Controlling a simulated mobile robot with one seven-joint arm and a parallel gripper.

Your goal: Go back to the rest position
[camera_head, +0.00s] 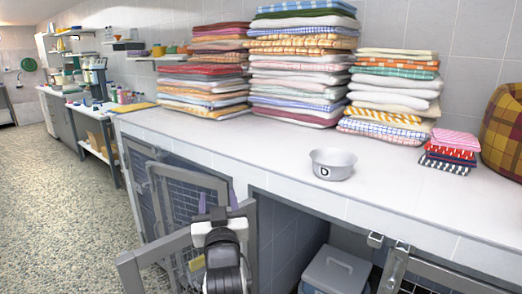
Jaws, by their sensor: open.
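My gripper (217,198) is low in the middle of the camera_head view, in front of the worktop's front side. Its two thin fingers stand apart with nothing between them. It is close to an open mesh kennel door (160,246), whose frame passes beside and partly behind it. I cannot tell whether they touch. A metal bowl (333,163) marked "D" sits upright on the white worktop (270,163), to the right of and above the gripper in the picture.
Stacks of folded towels (300,70) line the worktop's back, with a small stack (447,152) and a plaid cushion (503,130) at right. Below, an open kennel bay holds a grey lidded box (336,270). A metal latch (395,268) is at right. Speckled floor (60,200) is clear at left.

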